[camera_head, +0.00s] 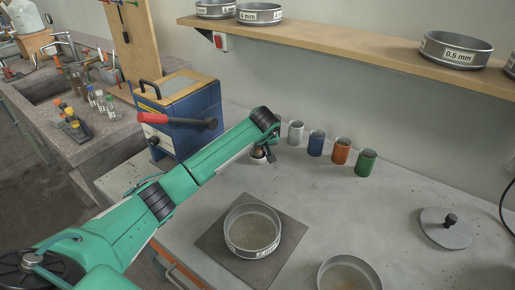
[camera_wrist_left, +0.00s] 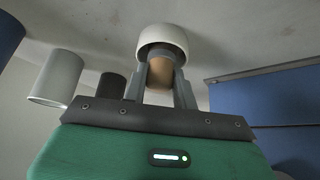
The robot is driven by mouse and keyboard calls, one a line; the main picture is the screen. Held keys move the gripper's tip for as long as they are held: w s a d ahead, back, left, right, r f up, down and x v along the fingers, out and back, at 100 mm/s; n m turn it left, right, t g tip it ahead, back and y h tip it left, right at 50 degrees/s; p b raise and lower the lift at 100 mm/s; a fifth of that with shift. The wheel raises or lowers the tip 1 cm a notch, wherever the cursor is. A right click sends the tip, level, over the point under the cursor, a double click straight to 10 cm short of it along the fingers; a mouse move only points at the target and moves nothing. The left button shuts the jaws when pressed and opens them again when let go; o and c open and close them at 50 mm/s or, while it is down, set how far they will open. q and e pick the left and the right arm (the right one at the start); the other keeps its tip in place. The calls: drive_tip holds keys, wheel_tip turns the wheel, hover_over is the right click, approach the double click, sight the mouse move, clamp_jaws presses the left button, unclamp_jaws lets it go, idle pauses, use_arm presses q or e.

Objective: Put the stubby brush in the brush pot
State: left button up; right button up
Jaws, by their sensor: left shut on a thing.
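My left gripper (camera_head: 264,153) reaches across the bench to a small white pot (camera_head: 257,160), which I take as the brush pot. In the left wrist view the gripper (camera_wrist_left: 161,80) is shut on a tan, cylindrical piece of the stubby brush (camera_wrist_left: 160,72). The white pot (camera_wrist_left: 163,42) is directly beyond the fingertips, with its mouth toward them. The brush lines up with the mouth and its far end is hidden there; how deep it sits I cannot tell. A brown part of the brush (camera_head: 258,151) shows above the pot. My right gripper is out of view.
White (camera_head: 295,133), blue (camera_head: 316,143), orange (camera_head: 340,151) and green (camera_head: 366,162) cups stand in a row to the right. A blue box (camera_head: 185,115) stands left. A sieve (camera_head: 252,231) sits on a dark mat in front; a lid (camera_head: 446,228) lies right.

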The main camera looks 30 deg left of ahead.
use_arm(q)
drive_tip(key=shift+f, duration=0.15)
drive_tip(key=o, duration=0.9)
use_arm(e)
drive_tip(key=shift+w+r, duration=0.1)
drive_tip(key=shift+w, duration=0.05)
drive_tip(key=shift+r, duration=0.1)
use_arm(q)
drive_tip(key=v, duration=0.4)
drive_tip(key=shift+w, duration=0.1)
drive_tip(key=v, duration=0.8)
drive_tip(key=shift+b, duration=0.35)
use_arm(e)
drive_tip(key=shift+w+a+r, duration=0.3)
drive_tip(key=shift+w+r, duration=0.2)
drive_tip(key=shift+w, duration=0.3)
